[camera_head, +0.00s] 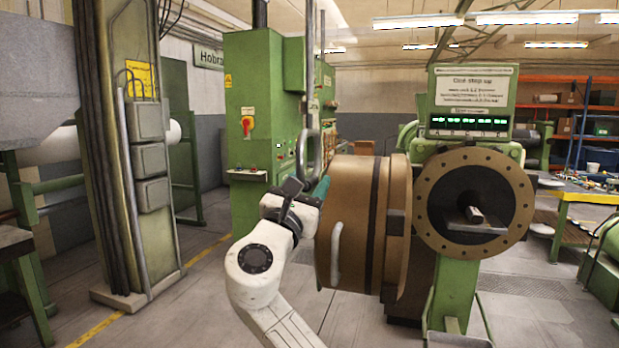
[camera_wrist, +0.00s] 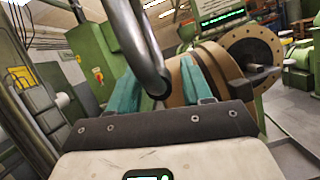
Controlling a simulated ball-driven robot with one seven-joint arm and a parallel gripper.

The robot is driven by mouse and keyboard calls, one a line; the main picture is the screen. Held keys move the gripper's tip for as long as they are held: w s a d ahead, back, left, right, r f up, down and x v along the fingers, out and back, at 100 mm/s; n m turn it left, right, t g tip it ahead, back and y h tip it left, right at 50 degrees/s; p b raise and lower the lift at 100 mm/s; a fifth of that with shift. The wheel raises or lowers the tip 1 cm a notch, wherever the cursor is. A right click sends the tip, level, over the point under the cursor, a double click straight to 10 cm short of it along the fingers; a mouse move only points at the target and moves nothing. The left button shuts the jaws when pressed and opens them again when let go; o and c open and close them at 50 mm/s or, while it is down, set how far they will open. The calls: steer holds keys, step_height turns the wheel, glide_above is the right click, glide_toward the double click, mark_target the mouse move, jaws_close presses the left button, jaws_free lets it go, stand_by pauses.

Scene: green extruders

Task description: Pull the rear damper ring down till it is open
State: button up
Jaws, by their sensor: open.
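A grey metal pull ring (camera_head: 301,157), which I take to be the rear damper ring, hangs on a long vertical rod left of the brown drum. My gripper (camera_head: 318,188) is at the lower end of this ring, at the end of my white arm. In the wrist view the ring (camera_wrist: 143,42) looms large, and its rounded bottom shows between the two teal fingers of my gripper (camera_wrist: 157,70). The fingers are apart. I cannot tell whether either finger touches the ring. The damper that it works is not visible.
A brown drum (camera_head: 343,215) with a side handle (camera_head: 335,254) stands close right of my gripper. A green machine with a round flange (camera_head: 432,205) is beyond it. A green cabinet (camera_head: 254,130) stands behind. A green column (camera_head: 110,150) is at left, with open floor between.

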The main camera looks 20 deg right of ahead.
steer(key=shift+w+d+r, duration=0.1)
steer(key=shift+w+d, duration=0.1)
steer(key=shift+c, duration=0.3)
jaws_close()
stand_by(0.3)
